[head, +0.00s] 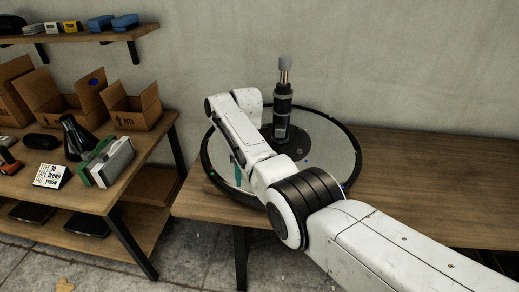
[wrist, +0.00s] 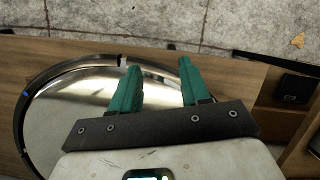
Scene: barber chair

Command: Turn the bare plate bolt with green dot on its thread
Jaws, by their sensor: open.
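The round chair base (head: 335,150) lies on the wooden bench, with a shiny disc and a black rim. A dark plate (head: 312,140) sits at its centre around an upright black column (head: 283,100). Small bolt-like spots show on the plate, but they are too small to tell which is bare or has a green dot. My arm hides the plate's left part. My gripper (wrist: 158,64) is open and empty, its two teal fingers apart. One teal finger shows over the disc's left side in the head view (head: 238,168). In the wrist view, the disc (wrist: 75,110) lies beneath and left of the fingers; no bolt shows.
The bench (head: 430,180) is bare right of the base. A shelf unit at left holds cardboard boxes (head: 133,108), a green-and-white device (head: 107,160), a sign (head: 52,176) and dark items. A wall shelf (head: 80,37) hangs above. The grey wall stands close behind.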

